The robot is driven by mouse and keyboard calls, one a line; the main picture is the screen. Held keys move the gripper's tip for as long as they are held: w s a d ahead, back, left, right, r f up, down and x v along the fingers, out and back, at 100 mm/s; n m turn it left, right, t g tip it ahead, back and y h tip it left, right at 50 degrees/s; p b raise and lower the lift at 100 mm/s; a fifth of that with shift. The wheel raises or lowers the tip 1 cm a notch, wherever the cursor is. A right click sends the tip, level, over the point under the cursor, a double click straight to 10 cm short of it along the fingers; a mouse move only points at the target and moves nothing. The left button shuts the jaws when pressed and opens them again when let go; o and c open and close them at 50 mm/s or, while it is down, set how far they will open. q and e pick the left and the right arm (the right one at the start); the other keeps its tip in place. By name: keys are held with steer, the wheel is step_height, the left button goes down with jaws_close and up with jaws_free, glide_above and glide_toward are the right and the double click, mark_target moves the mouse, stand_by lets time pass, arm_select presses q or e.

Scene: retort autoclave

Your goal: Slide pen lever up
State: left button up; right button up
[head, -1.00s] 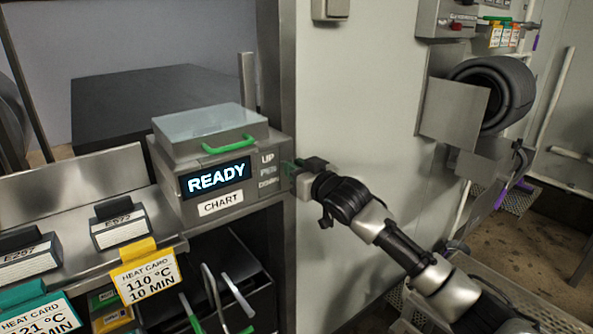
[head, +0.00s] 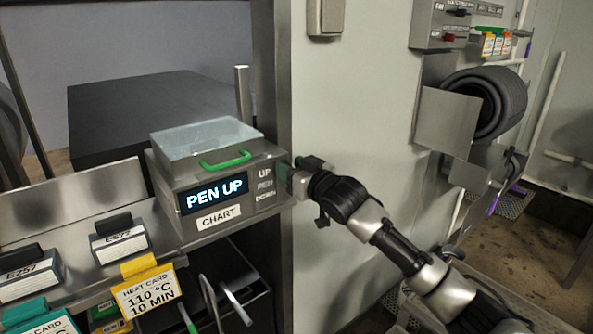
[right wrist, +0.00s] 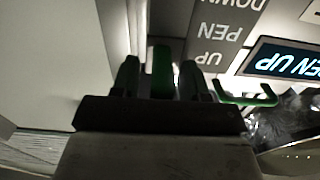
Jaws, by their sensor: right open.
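The chart recorder (head: 165,205) is a grey metal box with a clear lid and a green lid handle (head: 226,160). Its display (head: 214,192) reads "PEN UP". The "UP / PEN / DOWN" label (head: 265,184) is at its right front, and shows upside down in the right wrist view (right wrist: 225,35). The green pen lever (right wrist: 162,72) stands between the two dark fingers of my right gripper (right wrist: 160,78), which is open around it. In the head view my right gripper (head: 297,174) is at the recorder's right side and hides most of the lever. My left gripper is out of view.
The recorder stands on a metal shelf with binders (head: 120,238) and heat cards (head: 148,292) to its left. A grey wall panel (head: 375,110) is right behind my right arm. A control box (head: 440,25) and a round dark port (head: 490,100) are further right.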

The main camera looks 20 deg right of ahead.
steer(key=b+v, duration=0.3)
steer(key=v, duration=0.7)
steer(key=shift+s+b, duration=0.35)
steer(key=shift+s, duration=0.05)
steer(key=shift+d, duration=0.15)
steer(key=w+d+f+m+g+h, duration=0.2)
steer(key=d+f, duration=0.1)
steer(key=f, duration=1.1)
steer(key=w+d+f+m+g+h, duration=0.1)
steer(key=w+d+f+h, duration=0.15)
steer(key=f, duration=1.05)
steer(key=s+d+f+g+h, duration=0.15)
steer(key=s+f, duration=0.45)
steer(key=f, duration=0.6)
steer(key=s+f+g, duration=0.3)
steer(key=s+f, duration=0.2)
steer(key=f, duration=0.6)
steer(key=s+a+f+g, duration=0.2)
steer(key=s+f+g, duration=0.2)
steer(key=s+f, duration=1.4)
steer(key=s+a+f+g, duration=0.1)
steer(key=s+f, duration=0.1)
steer(key=s, duration=0.7)
steer(key=s+a+f+n+g, duration=0.1)
steer(key=s+a+f+g, duration=0.1)
steer(key=s, duration=0.7)
steer(key=s+a+f+g, duration=0.1)
steer(key=s+a+f, duration=0.1)
steer(key=s, duration=0.7)
steer(key=shift+f, duration=0.8)
